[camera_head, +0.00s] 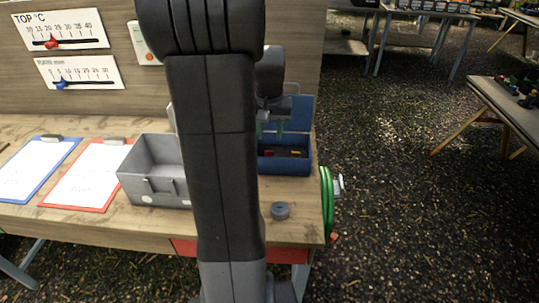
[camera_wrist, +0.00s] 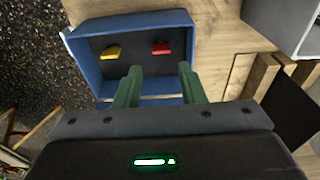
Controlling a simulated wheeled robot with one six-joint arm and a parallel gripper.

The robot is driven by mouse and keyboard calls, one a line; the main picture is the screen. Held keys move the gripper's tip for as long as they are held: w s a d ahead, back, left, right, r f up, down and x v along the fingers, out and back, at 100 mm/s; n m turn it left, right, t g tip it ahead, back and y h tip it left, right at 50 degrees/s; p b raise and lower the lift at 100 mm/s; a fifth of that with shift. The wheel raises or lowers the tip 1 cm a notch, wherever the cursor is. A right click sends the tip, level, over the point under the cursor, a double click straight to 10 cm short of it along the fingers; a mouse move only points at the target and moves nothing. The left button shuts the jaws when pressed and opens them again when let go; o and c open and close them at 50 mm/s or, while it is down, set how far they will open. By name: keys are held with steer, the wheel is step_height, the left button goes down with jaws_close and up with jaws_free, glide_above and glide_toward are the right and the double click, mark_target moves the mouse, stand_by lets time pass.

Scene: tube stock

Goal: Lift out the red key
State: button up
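The red key (camera_wrist: 161,48) lies on the dark floor of an open blue box (camera_wrist: 82,45), with a yellow key (camera_wrist: 111,52) beside it. In the head view the red key (camera_head: 267,153) is at the left inside the blue box (camera_head: 284,168), and the yellow key (camera_head: 296,153) is to its right. My gripper (camera_wrist: 160,66) has green fingers spread apart with nothing between them. It points down over the box, and the red key shows just beyond the gap between the fingertips. In the head view my arm hides part of the gripper and the box's left side.
The box's raised blue lid (camera_head: 300,110) stands behind the gripper. A grey bin (camera_head: 155,180) is left of my arm. A dark round piece (camera_head: 280,210) lies in front of the box. A red clipboard (camera_head: 88,178) and a blue clipboard (camera_head: 35,168) lie farther left.

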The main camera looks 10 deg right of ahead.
steer(key=f, duration=0.4)
steer(key=w+f, duration=0.1)
steer(key=f, duration=0.2)
steer(key=shift+w+f, duration=0.1)
steer(key=shift+c, duration=0.3)
steer(key=c, duration=0.7)
